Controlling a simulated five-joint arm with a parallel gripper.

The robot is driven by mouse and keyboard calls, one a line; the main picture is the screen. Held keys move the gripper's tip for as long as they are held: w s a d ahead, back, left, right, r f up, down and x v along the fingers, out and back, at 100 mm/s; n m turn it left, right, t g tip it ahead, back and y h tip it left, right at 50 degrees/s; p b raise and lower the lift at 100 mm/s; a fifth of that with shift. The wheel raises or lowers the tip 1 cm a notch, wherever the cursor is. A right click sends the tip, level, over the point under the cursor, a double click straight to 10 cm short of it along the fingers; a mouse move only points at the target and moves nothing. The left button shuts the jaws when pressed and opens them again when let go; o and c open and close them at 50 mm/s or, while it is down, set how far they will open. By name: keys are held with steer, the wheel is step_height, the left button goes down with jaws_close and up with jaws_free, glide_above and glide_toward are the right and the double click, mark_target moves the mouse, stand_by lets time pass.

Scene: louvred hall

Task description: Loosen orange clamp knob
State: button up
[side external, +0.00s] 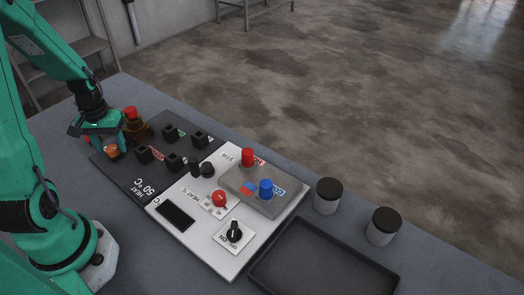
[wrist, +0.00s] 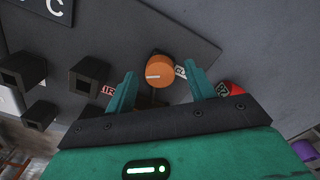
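The orange clamp knob (wrist: 160,71) has a white line on its face and sits on the dark panel. In the wrist view it lies just beyond my gripper (wrist: 160,85), centred between the two fingers. The fingers are spread wide with clear gaps on both sides, and neither touches the knob. In the side view the orange knob (side external: 112,151) shows just below my gripper (side external: 107,143) at the left end of the panel. The base of the knob is hidden by its own top in the wrist view.
Beside my gripper stands a brown bottle with a red cap (side external: 131,113). Several black square holders (side external: 170,131) rise from the dark panel. A white control panel (side external: 190,240) with knobs adjoins it. Two black-lidded jars (side external: 328,204) and a dark tray (side external: 325,262) are at the right.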

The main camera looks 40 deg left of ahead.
mark_target(111, 148)
steer(key=shift+r, duration=0.1)
steer(key=shift+r, duration=3.8)
